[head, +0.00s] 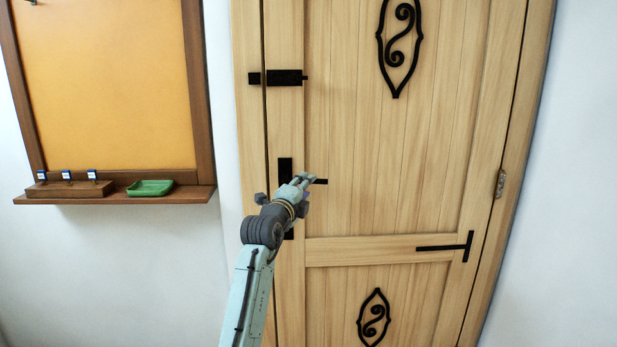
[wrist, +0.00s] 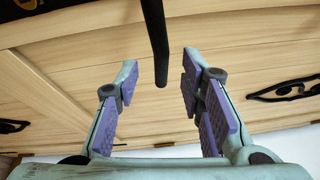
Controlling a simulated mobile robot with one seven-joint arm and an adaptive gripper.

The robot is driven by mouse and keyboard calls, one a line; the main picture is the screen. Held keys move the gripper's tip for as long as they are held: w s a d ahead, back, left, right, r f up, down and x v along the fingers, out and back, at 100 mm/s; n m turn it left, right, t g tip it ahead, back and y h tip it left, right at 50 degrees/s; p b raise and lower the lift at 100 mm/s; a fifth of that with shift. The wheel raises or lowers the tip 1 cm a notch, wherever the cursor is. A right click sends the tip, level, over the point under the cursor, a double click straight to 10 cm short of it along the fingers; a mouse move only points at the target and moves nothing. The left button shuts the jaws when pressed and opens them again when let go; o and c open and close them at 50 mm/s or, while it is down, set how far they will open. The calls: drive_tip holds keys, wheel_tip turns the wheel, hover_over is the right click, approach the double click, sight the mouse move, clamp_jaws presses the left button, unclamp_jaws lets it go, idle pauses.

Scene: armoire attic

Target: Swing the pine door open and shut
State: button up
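The pine door (head: 415,150) fills the middle of the head view and looks closed in its pale wood frame. Its black lever handle (head: 319,181) sticks out to the right from a black plate on the door's left side. My gripper (head: 304,184) is at the handle and hides part of the lever and plate. In the wrist view my gripper (wrist: 160,84) is open, with purple pads apart. The black handle (wrist: 155,40) reaches down between the fingertips, with space on both sides. I cannot see either pad touching it.
A black slide bolt (head: 278,77) sits above the handle. A hinge (head: 500,183) is on the door's right edge. White wall is bare on the right.

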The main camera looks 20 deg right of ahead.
drive_tip(key=shift+p+x, duration=0.6)
drive_tip(key=shift+x, duration=1.8)
drive_tip(key=shift+r, duration=0.1)
drive_tip(key=shift+c, duration=0.6)
clamp_jaws()
drive_tip(key=shift+a, duration=0.1)
